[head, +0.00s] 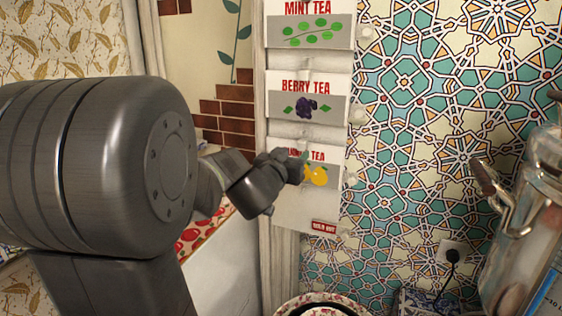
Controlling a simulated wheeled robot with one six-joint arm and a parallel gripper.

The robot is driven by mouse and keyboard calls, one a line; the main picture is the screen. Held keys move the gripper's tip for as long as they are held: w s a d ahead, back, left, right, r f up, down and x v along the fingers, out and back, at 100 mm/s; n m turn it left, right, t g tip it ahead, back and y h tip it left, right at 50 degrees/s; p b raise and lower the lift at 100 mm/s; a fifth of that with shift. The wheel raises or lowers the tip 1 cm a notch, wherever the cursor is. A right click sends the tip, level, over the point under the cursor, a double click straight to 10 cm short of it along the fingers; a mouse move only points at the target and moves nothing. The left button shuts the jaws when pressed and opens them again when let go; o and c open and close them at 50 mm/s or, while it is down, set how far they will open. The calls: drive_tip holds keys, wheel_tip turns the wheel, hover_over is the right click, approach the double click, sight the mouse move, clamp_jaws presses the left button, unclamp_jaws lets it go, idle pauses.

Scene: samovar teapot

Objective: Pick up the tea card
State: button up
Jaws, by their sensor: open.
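Several tea cards hang in a column on a pale wooden post. The mint tea card (325,34) is at the top and the berry tea card (329,108) below it. The lowest tea card (330,172) shows a yellow fruit, and the first word of its label is partly hidden by my gripper. My gripper (294,168) is open, in front of the left part of this lowest card. I cannot tell whether it touches the card. Its fingertips are small and dark here.
A red sold-out label (324,226) is on the pale panel below the cards. A shiny metal samovar (516,245) stands at the right. A wall socket with a plug (453,254) and a patterned round dish (290,306) are lower down. The tiled wall right of the cards is mostly clear.

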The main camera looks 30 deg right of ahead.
sight(301, 146)
drive_tip(key=shift+p+x, duration=0.4)
drive_tip(key=shift+x, duration=2.55)
drive_tip(key=shift+r, duration=0.1)
clamp_jaws()
